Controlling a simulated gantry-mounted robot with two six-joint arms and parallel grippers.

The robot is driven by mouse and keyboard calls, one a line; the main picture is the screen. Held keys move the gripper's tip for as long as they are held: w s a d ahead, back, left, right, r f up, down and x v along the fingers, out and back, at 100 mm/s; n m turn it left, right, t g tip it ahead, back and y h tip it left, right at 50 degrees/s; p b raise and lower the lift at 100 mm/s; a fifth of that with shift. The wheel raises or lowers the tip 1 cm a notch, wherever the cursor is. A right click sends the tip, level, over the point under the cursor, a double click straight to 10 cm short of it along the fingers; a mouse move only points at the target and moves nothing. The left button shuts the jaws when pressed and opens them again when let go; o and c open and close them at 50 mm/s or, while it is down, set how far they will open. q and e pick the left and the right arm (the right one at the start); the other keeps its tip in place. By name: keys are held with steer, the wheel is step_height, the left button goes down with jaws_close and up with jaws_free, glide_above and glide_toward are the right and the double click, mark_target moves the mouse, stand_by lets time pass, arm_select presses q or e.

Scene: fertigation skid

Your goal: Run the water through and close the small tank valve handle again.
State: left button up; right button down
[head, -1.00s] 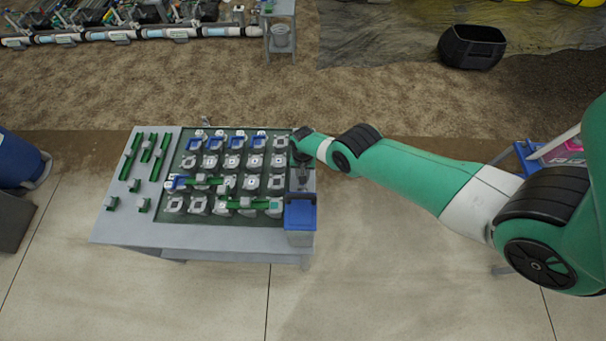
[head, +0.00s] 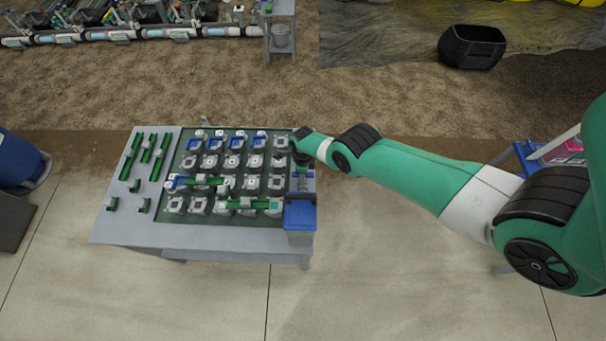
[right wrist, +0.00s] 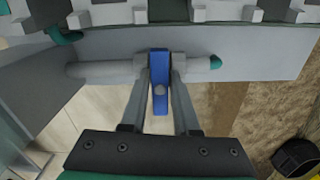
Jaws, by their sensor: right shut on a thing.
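The small tank valve handle (right wrist: 160,82) is a blue lever on a grey pipe (right wrist: 100,69) with a green end, in the right wrist view. The lever lies across the pipe's line. My right gripper (right wrist: 160,88) is shut on it, one finger on each side. In the head view my right gripper (head: 302,176) points down at the table's right edge, and its wrist hides the handle. A small grey tank with a blue top (head: 300,213) stands just in front of it. Any water flow is too small to tell. My left gripper is not in view.
The grey table (head: 130,225) carries a dark green panel with several rows of grey fittings (head: 232,160), some with blue or green parts. Loose green pieces (head: 148,155) lie at its left. A blue barrel (head: 18,160) stands at far left. The floor in front is clear.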

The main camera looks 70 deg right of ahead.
steer(key=c, duration=0.6)
jaws_free()
steer(key=shift+r, duration=0.1)
step_height(320, 180, up, 10)
steer(key=p, duration=1)
steer(key=shift+r, duration=0.1)
steer(key=shift+f, duration=0.2)
